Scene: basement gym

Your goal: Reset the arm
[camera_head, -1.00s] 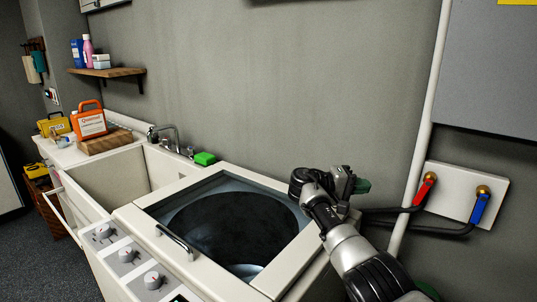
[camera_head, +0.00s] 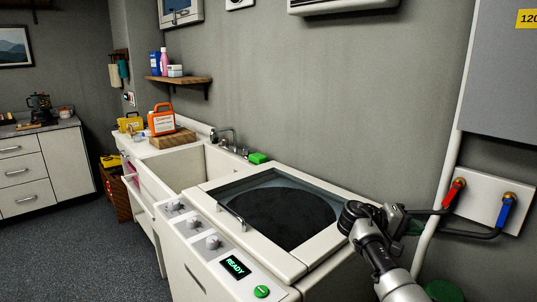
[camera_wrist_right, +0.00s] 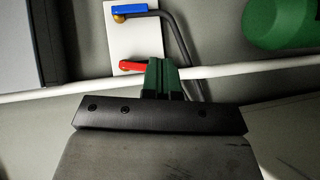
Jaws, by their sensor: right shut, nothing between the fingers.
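My right gripper (camera_head: 408,224) is by the back right corner of the white washing machine (camera_head: 292,268), in front of the wall and pointing away to the right. In the right wrist view its green fingertips (camera_wrist_right: 162,78) are together, with nothing between them. Beyond them in that view are the red valve handle (camera_wrist_right: 132,65) and the blue valve handle (camera_wrist_right: 128,9) on a white plate; I cannot tell how far off they are. My left gripper is not in view.
The red valve (camera_head: 454,193) and blue valve (camera_head: 504,210) with dark hoses are right of my gripper. A white pipe (camera_head: 447,185) runs up the wall. The floor (camera_head: 95,245) at left is clear.

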